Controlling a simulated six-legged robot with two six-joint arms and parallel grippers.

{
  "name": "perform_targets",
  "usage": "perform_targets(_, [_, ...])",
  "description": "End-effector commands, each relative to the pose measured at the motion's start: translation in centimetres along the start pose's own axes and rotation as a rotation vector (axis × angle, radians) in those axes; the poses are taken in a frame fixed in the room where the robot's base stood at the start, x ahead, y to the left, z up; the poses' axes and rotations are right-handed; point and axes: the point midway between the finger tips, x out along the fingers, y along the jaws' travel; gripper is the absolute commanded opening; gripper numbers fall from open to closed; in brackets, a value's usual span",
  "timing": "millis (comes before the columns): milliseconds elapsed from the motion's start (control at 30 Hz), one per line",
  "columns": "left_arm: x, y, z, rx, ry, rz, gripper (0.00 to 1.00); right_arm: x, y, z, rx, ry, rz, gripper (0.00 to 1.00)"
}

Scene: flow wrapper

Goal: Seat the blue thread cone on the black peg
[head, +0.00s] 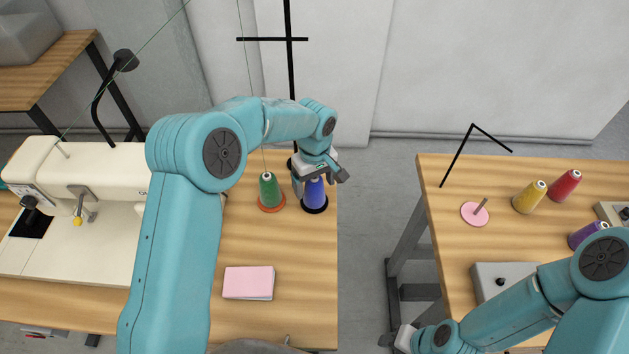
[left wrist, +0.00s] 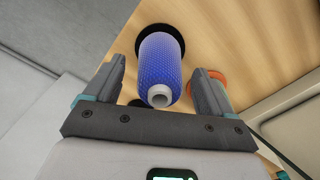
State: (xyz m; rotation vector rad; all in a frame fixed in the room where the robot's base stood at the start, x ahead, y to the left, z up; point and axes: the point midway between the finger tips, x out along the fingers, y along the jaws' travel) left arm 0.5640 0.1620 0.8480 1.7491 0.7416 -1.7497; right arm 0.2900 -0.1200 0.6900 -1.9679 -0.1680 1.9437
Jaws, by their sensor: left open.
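The blue thread cone (head: 314,194) stands at the right edge of the left table, with its wide end at a black disc (head: 317,210). The black peg itself is not visible; the cone hides the disc's middle. My left gripper (head: 321,181) is above the cone with its jaws open. In the left wrist view the blue cone (left wrist: 160,65) lies between the open fingers (left wrist: 160,72), with a gap at each side and its pale top end towards me. The black disc (left wrist: 154,32) shows behind it. My right gripper (head: 403,338) is low at the bottom, its fingers unclear.
A green cone (head: 268,189) on an orange disc stands close left of the blue one. A thin black post (head: 290,70) rises behind. A pink pad (head: 248,282) and a sewing machine (head: 80,185) share the table. The right table holds yellow, red and purple cones and a pink-disc peg (head: 474,214).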

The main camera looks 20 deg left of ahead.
Motion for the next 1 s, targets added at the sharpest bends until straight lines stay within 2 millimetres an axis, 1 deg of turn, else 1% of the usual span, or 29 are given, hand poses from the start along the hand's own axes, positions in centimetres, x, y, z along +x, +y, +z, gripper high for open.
perform_targets(133, [-0.6, 0.0, 0.0, 0.0, 0.001, 0.002, 0.84, 0.1, 0.0, 0.0, 0.0, 0.0, 0.0, 0.43])
perform_targets(233, [-2.1, 0.1, 0.0, 0.0, 0.003, 0.004, 0.84, 0.2, 0.1, 0.0, 0.0, 0.0, 0.0, 0.43])
perform_targets(367, [-5.4, 0.1, -0.1, 0.0, 0.004, 0.005, 0.84, 0.4, 0.1, 0.0, 0.0, 0.0, 0.0, 0.43])
perform_targets(400, [-6.5, 0.1, 0.0, 0.0, 0.004, 0.006, 0.84, 0.4, 0.2, 0.0, 0.0, 0.0, 0.0, 0.43])
perform_targets(600, [-11.8, 0.1, 0.0, 0.001, 0.003, 0.005, 0.84, 0.4, 0.1, 0.0, 0.0, 0.0, 0.0, 0.43])
perform_targets(700, [-13.8, 0.0, 0.0, 0.0, 0.002, 0.004, 0.84, 0.3, 0.1, 0.0, 0.0, 0.0, 0.0, 0.43])
perform_targets(833, [-15.6, 0.0, 0.0, 0.0, 0.001, 0.002, 0.84, 0.1, 0.1, 0.0, 0.0, 0.0, 0.0, 0.43])
perform_targets(1000, [-16.4, 0.0, 0.0, 0.0, 0.0, 0.0, 0.84, 0.1, 0.0, 0.0, 0.0, 0.0, 0.0, 0.43])
